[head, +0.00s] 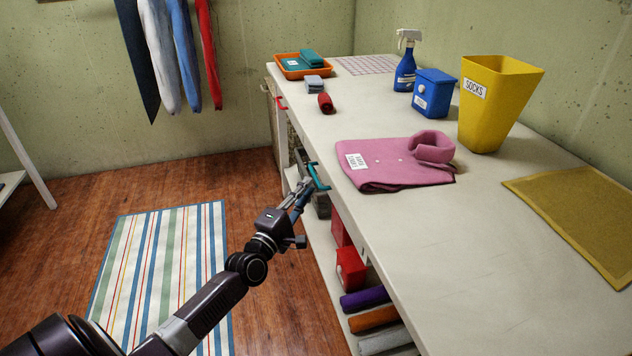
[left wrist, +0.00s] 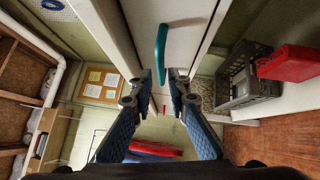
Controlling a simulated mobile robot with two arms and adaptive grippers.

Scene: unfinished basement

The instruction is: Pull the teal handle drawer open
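The teal handle (head: 319,177) sticks out from the front of the long white counter, just below its top edge. In the left wrist view the teal handle (left wrist: 161,52) stands on a pale drawer front (left wrist: 185,25), which looks shut. My left gripper (head: 303,188) is close in front of the handle. Whether a finger touches the handle is hard to tell. My right gripper is in neither view.
A folded pink cloth (head: 385,172), a yellow socks bin (head: 495,110), a blue box (head: 433,95) and a spray bottle (head: 405,70) stand on the counter (head: 470,260). A red handle (head: 281,102) is farther along. A striped rug (head: 150,265) lies on the floor.

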